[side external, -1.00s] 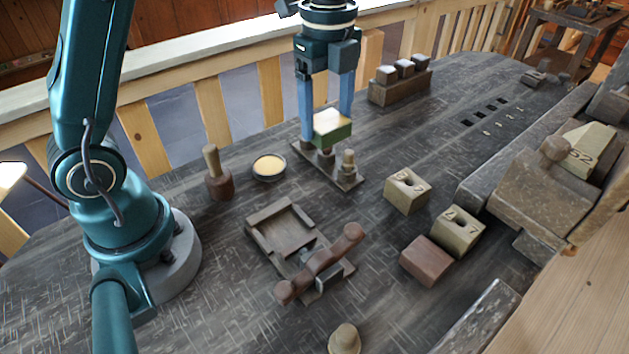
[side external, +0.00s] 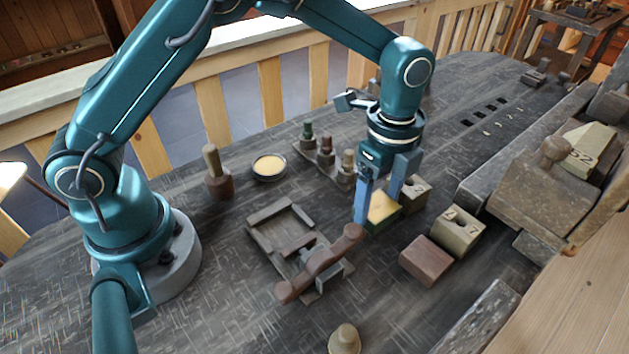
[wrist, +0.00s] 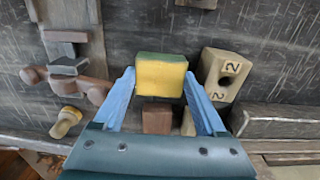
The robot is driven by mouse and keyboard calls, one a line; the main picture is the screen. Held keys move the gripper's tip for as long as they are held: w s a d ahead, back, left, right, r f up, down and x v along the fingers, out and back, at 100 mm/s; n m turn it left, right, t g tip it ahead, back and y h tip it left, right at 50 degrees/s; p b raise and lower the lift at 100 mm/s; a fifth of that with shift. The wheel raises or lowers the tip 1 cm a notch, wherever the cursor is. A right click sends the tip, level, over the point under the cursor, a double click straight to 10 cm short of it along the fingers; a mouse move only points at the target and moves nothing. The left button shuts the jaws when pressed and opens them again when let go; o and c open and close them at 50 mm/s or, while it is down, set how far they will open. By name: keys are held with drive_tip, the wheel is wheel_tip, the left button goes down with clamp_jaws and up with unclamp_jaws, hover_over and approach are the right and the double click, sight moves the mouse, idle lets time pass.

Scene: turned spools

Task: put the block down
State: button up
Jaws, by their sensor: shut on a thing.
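The block (side external: 384,218) is green with a yellow top. My gripper (side external: 379,208) points down with its blue fingers shut on it from two sides. In the wrist view the block (wrist: 160,75) sits upright between the fingertips. It is low over the dark table, just left of a tan numbered block (side external: 415,193). I cannot tell whether its underside touches the table.
A second tan numbered block (side external: 458,231) and a reddish-brown block (side external: 426,261) stand to the right. A wooden frame with a curved handle (side external: 321,264) lies close on the left. A board with small spools (side external: 326,150) is behind. A shallow bowl (side external: 269,167) and a wooden mallet (side external: 217,175) stand farther left.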

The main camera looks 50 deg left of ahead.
sight(377, 205)
drive_tip(key=shift+f, duration=0.85)
drive_tip(key=shift+f, duration=0.15)
drive_tip(key=o, duration=1)
drive_tip(key=shift+o, duration=0.2)
wheel_tip(377, 205, up, 12)
drive_tip(key=s+a+r+n+t, duration=0.3)
drive_tip(key=s+a+r+n, duration=0.35)
drive_tip(key=n, duration=0.25)
drive_tip(key=s+a+f+n+t, duration=0.1)
drive_tip(key=s+a+f+n, duration=0.1)
drive_tip(key=s+n, duration=0.2)
drive_tip(key=s+a+f+n+t, duration=0.1)
drive_tip(key=s+a+n, duration=0.1)
drive_tip(key=s+n, duration=0.3)
drive_tip(key=shift+a+f+t, duration=0.25)
drive_tip(key=shift+f+t, duration=0.05)
drive_tip(key=shift+f, duration=0.1)
